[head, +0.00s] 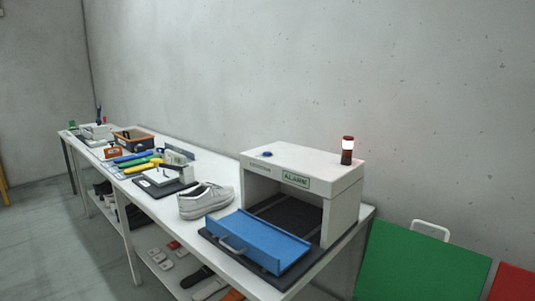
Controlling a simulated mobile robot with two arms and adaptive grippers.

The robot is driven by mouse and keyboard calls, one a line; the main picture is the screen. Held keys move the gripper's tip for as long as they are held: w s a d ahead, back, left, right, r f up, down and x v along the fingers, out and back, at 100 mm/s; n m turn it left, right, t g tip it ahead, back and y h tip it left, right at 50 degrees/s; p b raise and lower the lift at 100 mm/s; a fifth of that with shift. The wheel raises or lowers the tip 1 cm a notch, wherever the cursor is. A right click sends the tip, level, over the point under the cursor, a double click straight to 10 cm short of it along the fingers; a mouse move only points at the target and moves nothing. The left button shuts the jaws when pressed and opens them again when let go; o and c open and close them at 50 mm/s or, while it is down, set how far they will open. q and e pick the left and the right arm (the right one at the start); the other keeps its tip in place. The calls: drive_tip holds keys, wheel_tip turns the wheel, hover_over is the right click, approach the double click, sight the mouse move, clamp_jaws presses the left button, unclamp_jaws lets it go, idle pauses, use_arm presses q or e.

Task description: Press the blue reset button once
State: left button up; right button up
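The blue reset button (267,154) sits on the top left part of a white box-shaped machine (325,170) at the right end of the long table. A beacon (347,150) with a glowing band stands on the machine's top right, and a green-lettered label on its front reads ALARM. Neither of my grippers is in the head view, and nothing covers the button.
A blue tray-like flap (258,240) lies at the machine's open front. A grey shoe (206,199) stands left of it on the white table (160,208). Tools and boxes crowd the far left. Green (420,265) and red (512,284) panels stand at the right.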

use_arm(q)
clamp_jaws()
drive_tip(key=shift+w+a, duration=0.1)
idle(1.0)
